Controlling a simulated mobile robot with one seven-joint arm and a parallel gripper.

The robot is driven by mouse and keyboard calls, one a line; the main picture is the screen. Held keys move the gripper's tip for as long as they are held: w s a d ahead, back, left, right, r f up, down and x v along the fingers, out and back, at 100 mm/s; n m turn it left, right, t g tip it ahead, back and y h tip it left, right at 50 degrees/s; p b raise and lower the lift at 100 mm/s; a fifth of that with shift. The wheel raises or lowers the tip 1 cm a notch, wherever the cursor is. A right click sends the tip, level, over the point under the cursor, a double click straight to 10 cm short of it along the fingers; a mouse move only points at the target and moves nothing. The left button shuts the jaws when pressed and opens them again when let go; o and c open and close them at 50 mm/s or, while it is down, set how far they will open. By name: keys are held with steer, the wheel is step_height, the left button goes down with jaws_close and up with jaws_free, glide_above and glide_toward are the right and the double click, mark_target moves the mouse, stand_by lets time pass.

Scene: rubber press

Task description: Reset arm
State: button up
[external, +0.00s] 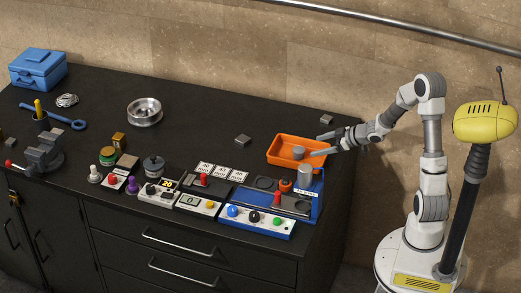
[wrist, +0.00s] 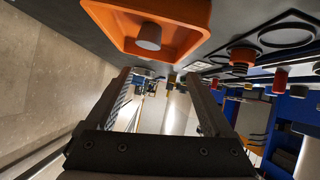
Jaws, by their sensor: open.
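My gripper (external: 326,144) is open, with nothing between its fingers. In the external view it hangs above the right end of the black workbench, over the right edge of the orange tray (external: 275,153). In the wrist view my gripper (wrist: 165,80) shows two dark fingers spread wide apart, and the orange tray (wrist: 195,42) lies beyond them. A grey cylinder (external: 298,152) stands in the tray; it also shows in the wrist view (wrist: 149,36). My arm reaches in from the right, bent at the elbow.
A blue press station (external: 315,205) with a control panel (external: 257,221) stands just in front of the tray. Grey blocks (external: 243,139) lie on the bench. A metal dish (external: 145,111), blue toolbox (external: 38,68) and vise (external: 44,152) are farther left. The bench's back middle is mostly clear.

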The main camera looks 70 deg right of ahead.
steer(key=w+a+r+n+g+h, duration=0.1)
steer(key=a+r, duration=0.6)
steer(key=a, duration=0.3)
steer(key=w+a+r+g+h, duration=0.1)
steer(key=a+r+g, duration=0.1)
steer(key=a+r, duration=0.7)
steer(key=s+a+m+g+y+p, duration=0.1)
steer(key=s+a, duration=0.3)
steer(key=s, duration=0.7)
steer(key=s+a+m+g+y, duration=0.1)
steer(key=s+a, duration=0.3)
steer(key=s, duration=0.8)
steer(key=shift+g+y+p, duration=0.3)
steer(key=shift+g+p, duration=0.05)
steer(key=shift+g, duration=0.25)
